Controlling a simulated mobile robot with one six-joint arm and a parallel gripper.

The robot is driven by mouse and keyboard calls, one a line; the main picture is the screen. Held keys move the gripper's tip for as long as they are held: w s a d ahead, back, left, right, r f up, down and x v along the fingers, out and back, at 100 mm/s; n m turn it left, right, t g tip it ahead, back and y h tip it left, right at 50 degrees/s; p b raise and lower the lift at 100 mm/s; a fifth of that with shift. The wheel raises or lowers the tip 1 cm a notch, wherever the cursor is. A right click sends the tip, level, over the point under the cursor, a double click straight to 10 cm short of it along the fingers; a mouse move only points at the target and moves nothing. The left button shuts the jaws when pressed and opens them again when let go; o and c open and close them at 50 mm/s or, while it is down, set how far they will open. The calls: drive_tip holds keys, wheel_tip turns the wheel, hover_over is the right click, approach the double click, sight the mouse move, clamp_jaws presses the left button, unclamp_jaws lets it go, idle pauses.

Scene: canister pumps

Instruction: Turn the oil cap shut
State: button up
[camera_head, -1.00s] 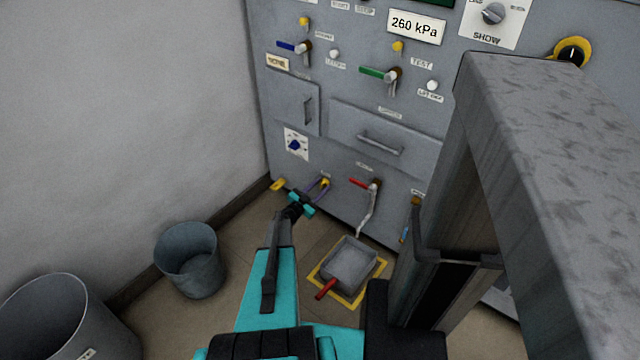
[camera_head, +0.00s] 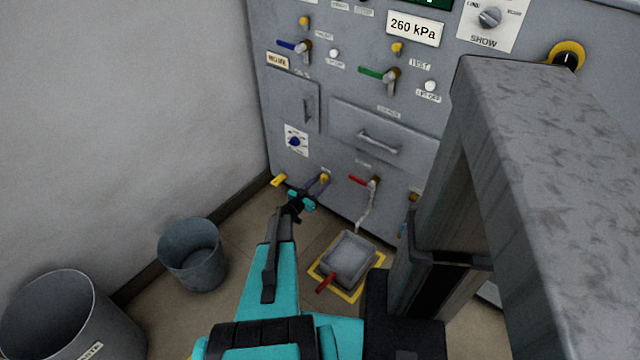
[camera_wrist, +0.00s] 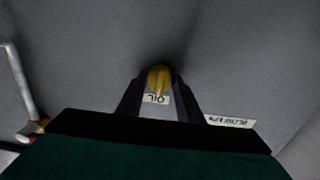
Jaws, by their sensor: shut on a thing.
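The oil cap (camera_wrist: 159,79) is a small yellow knob low on the grey panel. In the wrist view it sits between the two dark fingers of my gripper (camera_wrist: 159,90), which are shut on its sides. The OIL label (camera_wrist: 156,99) shows upside down just beside it. In the head view my gripper (camera_head: 317,187) reaches the lower left of the panel, and the yellow cap (camera_head: 325,177) shows at its fingertips. I cannot tell from these frames how far the cap is turned.
A red-handled drain valve (camera_head: 372,183) with a pipe is right of the cap, above a grey tray (camera_head: 371,262) with a red handle on the floor. Two grey bins (camera_head: 192,262) stand at left.

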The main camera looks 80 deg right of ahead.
drive_tip(key=o, duration=1.1)
drive_tip(key=shift+c, duration=0.2)
drive_tip(key=v, duration=1.3)
drive_tip(key=shift+a, duration=0.35)
